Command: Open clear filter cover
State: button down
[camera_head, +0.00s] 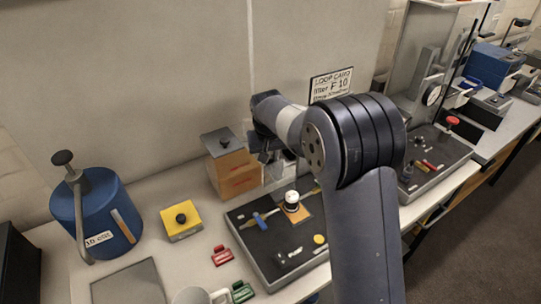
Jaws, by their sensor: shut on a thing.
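My gripper (268,154) points down behind the black work tray, beside the orange box. Its fingers are small and partly hidden by my arm. A pale, see-through part, seemingly the clear filter cover (275,170), shows right below the fingers, and the gripper appears shut on it. Whether the cover is seated or raised cannot be told. A card (331,85) reading "LOOP CARD" and "F 10" is on the wall behind.
The black tray (262,262) holds a blue-handled tool (263,219) and a yellow disc. The orange box (231,168) stands close left of the gripper. A yellow block (181,220), red clip, green clip, mug and blue tank (97,215) are farther left. My arm hides the bench's middle.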

jog(key=shift+w+a+r, duration=0.15)
jog(key=shift+a+r, duration=0.15)
jog(key=shift+a, duration=0.05)
jog(key=c, duration=1.4)
grip_release()
jog(key=shift+a, duration=0.15)
jog(key=shift+c, duration=0.2)
jog(key=shift+o, duration=1.3)
jog(key=shift+f, duration=0.15)
jog(key=b+v, duration=0.1)
jog(key=v, duration=1)
jog(key=x, duration=0.7)
jog(key=p+x, duration=0.1)
jog(key=x, duration=0.2)
jog(key=shift+d+f, duration=0.2)
jog(key=shift+d, duration=0.05)
jog(key=shift+s, duration=0.2)
